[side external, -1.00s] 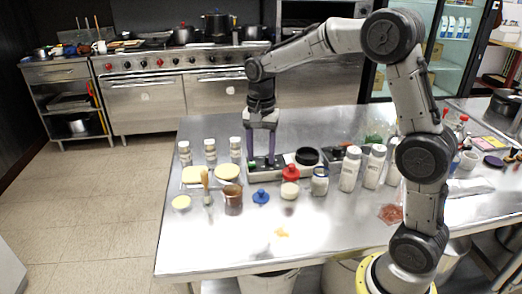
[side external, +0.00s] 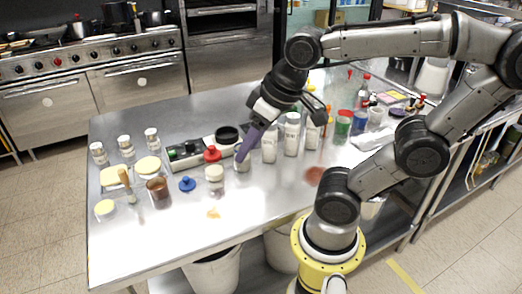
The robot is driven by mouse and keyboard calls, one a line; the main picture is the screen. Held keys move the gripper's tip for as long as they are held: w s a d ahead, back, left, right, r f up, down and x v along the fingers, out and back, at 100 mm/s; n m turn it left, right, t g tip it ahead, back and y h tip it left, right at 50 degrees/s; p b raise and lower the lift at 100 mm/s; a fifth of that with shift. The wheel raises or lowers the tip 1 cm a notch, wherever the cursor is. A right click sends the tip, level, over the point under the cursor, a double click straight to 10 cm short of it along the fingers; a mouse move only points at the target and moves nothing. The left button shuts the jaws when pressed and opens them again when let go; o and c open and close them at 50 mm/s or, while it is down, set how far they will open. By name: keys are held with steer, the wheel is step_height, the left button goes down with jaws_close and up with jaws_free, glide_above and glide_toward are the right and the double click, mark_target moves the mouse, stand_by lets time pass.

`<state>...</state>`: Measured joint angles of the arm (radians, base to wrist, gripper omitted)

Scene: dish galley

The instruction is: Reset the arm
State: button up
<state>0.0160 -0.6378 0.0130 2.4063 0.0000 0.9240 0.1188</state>
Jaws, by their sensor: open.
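My gripper (side external: 247,146) has purple fingers and hangs tilted, pointing down and left, over the steel table (side external: 270,205). The fingers overlap in this view and nothing shows held between them. Their tips are in front of a small jar (side external: 243,165) beside the row of white bottles, hiding part of it. I cannot tell whether they touch the jar. My arm arches from its yellow base at the lower right, with its elbow up at the right.
White bottles (side external: 269,150) stand right of the gripper. A red-knobbed lid (side external: 212,154), a cream jar (side external: 214,174), a blue lid (side external: 187,184) and a brown jar (side external: 158,190) lie left. Several shakers (side external: 126,148) stand far left. The table's front strip is mostly clear.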

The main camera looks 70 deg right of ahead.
steer(key=shift+s+a+f+n+t, duration=0.1)
steer(key=shift+s+f+n, duration=0.15)
steer(key=shift+s, duration=0.15)
steer(key=shift+s+f+n+t, duration=0.1)
steer(key=shift+s+n, duration=0.2)
steer(key=shift+s, duration=0.1)
steer(key=shift+s+a+f+n+t, duration=0.1)
steer(key=shift+s+f+n, duration=0.15)
steer(key=shift+s, duration=0.15)
stand_by(0.5)
